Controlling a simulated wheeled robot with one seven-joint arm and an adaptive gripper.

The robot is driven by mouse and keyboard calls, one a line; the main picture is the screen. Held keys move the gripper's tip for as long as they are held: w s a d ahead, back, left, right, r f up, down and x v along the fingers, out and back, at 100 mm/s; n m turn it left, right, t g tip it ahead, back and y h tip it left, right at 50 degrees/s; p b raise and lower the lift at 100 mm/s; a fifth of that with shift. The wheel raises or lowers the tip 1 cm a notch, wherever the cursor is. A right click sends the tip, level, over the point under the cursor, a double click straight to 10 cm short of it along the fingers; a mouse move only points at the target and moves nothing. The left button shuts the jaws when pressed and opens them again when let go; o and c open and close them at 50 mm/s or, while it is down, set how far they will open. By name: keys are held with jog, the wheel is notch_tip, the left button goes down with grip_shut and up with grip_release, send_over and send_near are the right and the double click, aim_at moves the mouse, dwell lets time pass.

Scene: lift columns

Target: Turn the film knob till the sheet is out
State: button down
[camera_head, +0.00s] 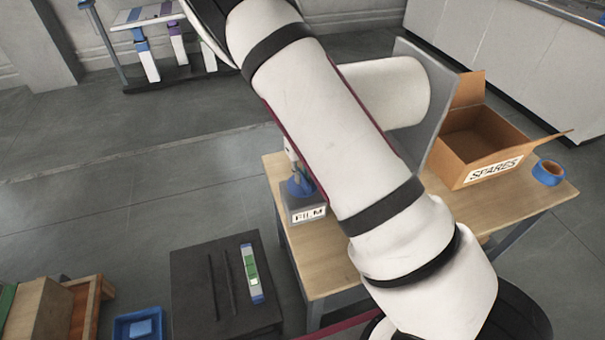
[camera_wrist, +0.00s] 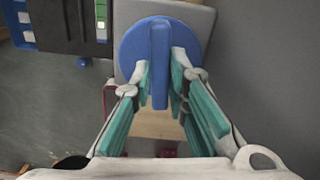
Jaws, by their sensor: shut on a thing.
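The film knob is a blue disc with a raised bar across it; in the wrist view the knob (camera_wrist: 133,50) sits on a grey housing. My gripper (camera_wrist: 160,78) has its teal fingers on both sides of the bar, shut on it. The bar points nearly straight down the picture. In the head view the blue knob (camera_head: 299,187) shows on a small grey box labelled FILM (camera_head: 308,214), partly hidden by my arm. A large white roll (camera_head: 402,88) lies behind my arm, beside an upright grey panel (camera_head: 440,100). I cannot make out a loose sheet.
The wooden table (camera_head: 278,178) bears an open cardboard box labelled SPARES (camera_head: 490,160) and a blue tape roll (camera_head: 548,172). A dark slotted stand (camera_head: 200,275) with a blue, white and green strip (camera_head: 251,272) is left of the table. A blue tray (camera_head: 122,325) lies lower left.

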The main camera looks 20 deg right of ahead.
jog(key=c, duration=1.6)
grip_release()
jog(key=shift+o, duration=0.2)
notch_tip(320, 180, up, 12)
